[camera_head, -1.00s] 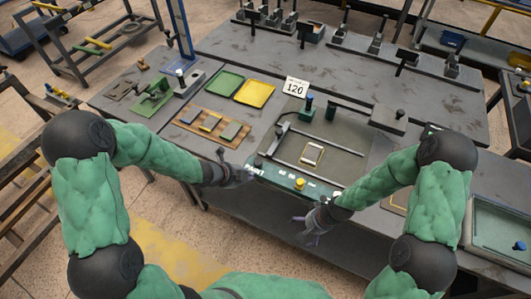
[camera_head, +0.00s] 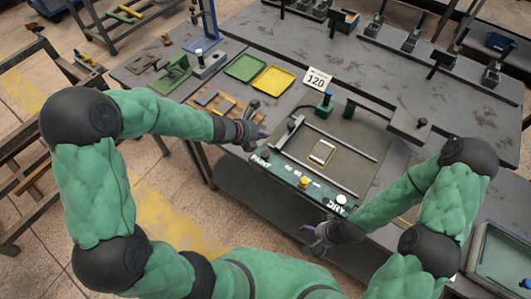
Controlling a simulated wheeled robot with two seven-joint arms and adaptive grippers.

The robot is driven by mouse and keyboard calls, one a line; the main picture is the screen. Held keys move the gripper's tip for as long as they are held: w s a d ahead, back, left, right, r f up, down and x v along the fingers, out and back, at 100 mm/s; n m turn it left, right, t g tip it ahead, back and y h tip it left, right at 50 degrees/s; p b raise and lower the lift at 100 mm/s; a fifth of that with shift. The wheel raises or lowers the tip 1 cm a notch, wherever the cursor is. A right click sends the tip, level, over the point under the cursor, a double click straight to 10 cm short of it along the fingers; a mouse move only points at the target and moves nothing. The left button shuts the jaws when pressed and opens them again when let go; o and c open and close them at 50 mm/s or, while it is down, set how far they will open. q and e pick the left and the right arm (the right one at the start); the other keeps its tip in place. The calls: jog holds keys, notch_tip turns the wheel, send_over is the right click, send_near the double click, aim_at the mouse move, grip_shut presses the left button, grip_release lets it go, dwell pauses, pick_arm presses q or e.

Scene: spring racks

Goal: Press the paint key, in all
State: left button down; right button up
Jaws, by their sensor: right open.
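The control panel (camera_head: 284,172) is a green strip along the front of the paint station. The word PAINT is at its left end, with a small dark key (camera_head: 265,154) just above it. A yellow knob (camera_head: 304,181) is mid-panel, and a white round key (camera_head: 341,200) is by the word DRY at the right end. My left gripper (camera_head: 259,122) is above and behind the paint key, apart from it, and looks open and empty. My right gripper (camera_head: 312,241) is open and empty in front of the table edge, below the DRY end.
A framed pale piece (camera_head: 321,153) lies on the station bed between two rails. A sign reading 120 (camera_head: 316,79) stands behind. A green tray (camera_head: 246,68) and a yellow tray (camera_head: 273,80) lie to the left. A dark green post (camera_head: 325,104) stands behind the bed.

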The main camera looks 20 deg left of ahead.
aim_at(263, 154)
pick_arm(q)
jog(key=shift+f+b, duration=4.05)
jog(key=shift+f, duration=0.3)
jog(key=shift+f+b, duration=0.45)
jog(key=shift+f+b, duration=0.55)
jog(key=shift+r, duration=0.15)
jog(key=shift+r+p, duration=0.85)
jog(key=shift+p, duration=0.05)
notch_tip(263, 154, up, 5)
jog(key=p, duration=0.4)
jog(key=shift+p, duration=0.35)
